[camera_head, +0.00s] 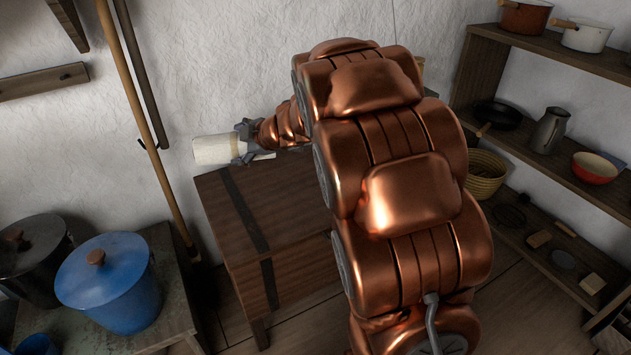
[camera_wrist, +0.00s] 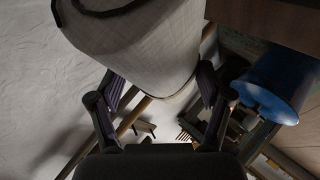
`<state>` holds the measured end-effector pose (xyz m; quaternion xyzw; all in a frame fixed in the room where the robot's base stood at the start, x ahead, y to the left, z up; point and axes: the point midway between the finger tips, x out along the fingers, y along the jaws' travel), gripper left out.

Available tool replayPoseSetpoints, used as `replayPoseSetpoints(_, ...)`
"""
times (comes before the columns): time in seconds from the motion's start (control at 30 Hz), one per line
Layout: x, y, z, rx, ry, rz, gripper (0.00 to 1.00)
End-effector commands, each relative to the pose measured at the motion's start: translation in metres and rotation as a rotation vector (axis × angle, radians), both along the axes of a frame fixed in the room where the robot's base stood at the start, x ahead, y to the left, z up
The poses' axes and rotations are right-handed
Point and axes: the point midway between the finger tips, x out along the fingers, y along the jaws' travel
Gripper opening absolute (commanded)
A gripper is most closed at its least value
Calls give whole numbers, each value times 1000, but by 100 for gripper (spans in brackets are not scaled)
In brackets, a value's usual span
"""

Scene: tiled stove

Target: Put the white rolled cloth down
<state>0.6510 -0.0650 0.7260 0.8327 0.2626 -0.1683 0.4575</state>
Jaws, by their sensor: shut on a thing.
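The white rolled cloth (camera_head: 218,149) is held out to the left of my arm in the head view, lying roughly level. My gripper (camera_head: 245,143) is shut on its right part. In the wrist view the cloth (camera_wrist: 135,50) fills the upper middle, with its spiral end edge at the top. The two fingers of my gripper (camera_wrist: 160,100) lie on either side of it. In the head view the cloth appears near the far left corner of a dark wooden chest (camera_head: 285,215); its height above the lid is hard to tell. My arm hides the chest's right part.
A blue lidded pot (camera_head: 105,285) and a dark pot (camera_head: 32,255) stand on a low table at the left. A wooden pole (camera_head: 135,105) leans against the wall. Shelves (camera_head: 560,170) with pans, a jug and bowls stand right. The chest's visible lid looks clear.

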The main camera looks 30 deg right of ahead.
Motion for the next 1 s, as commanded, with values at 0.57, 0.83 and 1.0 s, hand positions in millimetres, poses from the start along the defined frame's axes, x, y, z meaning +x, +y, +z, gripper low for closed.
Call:
replayPoseSetpoints(0.57, -41, -145, -24, 1, 2, 105, 26)
replayPoseSetpoints(0.83, -89, -202, -42, 1, 1, 170, 26)
replayPoseSetpoints(1.0, -128, -230, -53, 0, 0, 214, 26)
